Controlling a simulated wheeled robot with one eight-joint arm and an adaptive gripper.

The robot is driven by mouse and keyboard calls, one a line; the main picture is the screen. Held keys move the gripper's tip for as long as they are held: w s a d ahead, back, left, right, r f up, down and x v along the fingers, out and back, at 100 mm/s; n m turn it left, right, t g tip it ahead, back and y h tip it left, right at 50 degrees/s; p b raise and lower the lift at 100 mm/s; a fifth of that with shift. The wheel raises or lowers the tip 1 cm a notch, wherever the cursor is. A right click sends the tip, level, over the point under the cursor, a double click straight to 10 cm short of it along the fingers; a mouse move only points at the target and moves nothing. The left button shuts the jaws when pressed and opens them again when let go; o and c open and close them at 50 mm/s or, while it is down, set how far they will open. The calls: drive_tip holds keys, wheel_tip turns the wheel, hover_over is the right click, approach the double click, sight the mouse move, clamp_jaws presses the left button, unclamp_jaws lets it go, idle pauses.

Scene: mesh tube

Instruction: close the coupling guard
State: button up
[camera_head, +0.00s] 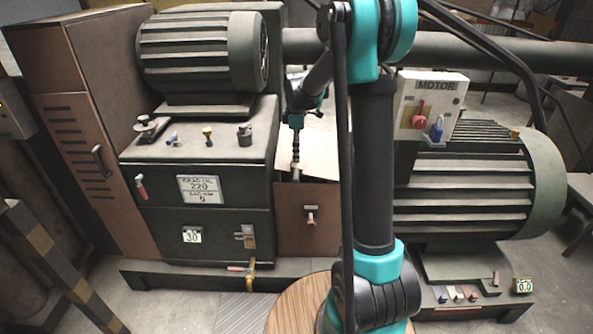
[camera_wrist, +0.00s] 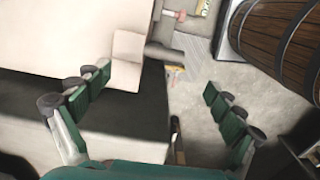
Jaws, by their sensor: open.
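The coupling guard sits between the dark gearbox housing and the motor. In the head view its brown front panel (camera_head: 300,238) carries a small latch (camera_head: 311,213). A pale panel (camera_head: 320,158) shows above and behind that front; I take it for the guard's cover, apparently raised, but my arm hides part of it. My gripper (camera_head: 296,162) points down in front of the pale panel. In the wrist view my gripper (camera_wrist: 156,82) is open, with green pads apart and nothing between them. A large pale surface (camera_wrist: 75,32) lies close on the left finger's side; contact cannot be told.
The gearbox housing (camera_head: 205,222) stands left and the ribbed motor (camera_head: 460,190) right. A MOTOR switch box (camera_head: 432,100) is above the motor. A wooden barrel (camera_head: 297,305) stands in front; it also shows in the wrist view (camera_wrist: 275,42). A striped post (camera_head: 55,262) is at left.

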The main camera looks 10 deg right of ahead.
sight(296, 172)
wheel_tip(296, 172, down, 9)
drive_tip(key=shift+r, duration=0.1)
idle(0.4)
drive_tip(key=c, duration=1.7)
drive_tip(key=shift+h, duration=0.7)
drive_tip(key=shift+w+a+f, duration=0.1)
drive_tip(key=shift+a+f, duration=0.15)
drive_tip(key=shift+f, duration=0.65)
drive_tip(key=shift+s+a+f, duration=0.1)
drive_tip(key=shift+a+f, duration=0.15)
drive_tip(key=shift+f, duration=0.65)
drive_tip(key=shift+w+a+f, duration=0.1)
drive_tip(key=shift+a+f, duration=0.15)
drive_tip(key=shift+f, duration=0.65)
drive_tip(key=o, duration=1.7)
